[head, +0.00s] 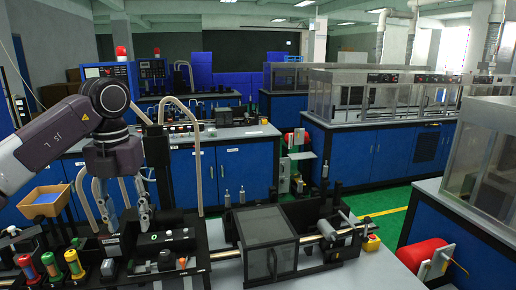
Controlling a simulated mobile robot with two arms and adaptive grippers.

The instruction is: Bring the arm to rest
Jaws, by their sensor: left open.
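My left arm (50,137) comes in from the left edge, with a grey link and a dark round joint, and bends downward. My left gripper (125,214) hangs from it, pointing down, with its metal fingers apart. I see nothing between the fingers. It is above or just behind the left part of the black bench fixture (180,240); I cannot tell the exact height or whether it touches anything. My right gripper is not in view.
Red, green and yellow capped pieces (50,266) stand at the front left, below a tan bin (45,200). A clear-covered box (268,240) sits mid-bench. A red roll (424,255) is at the right. Blue cabinets (235,172) stand behind; green floor (385,198) is free.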

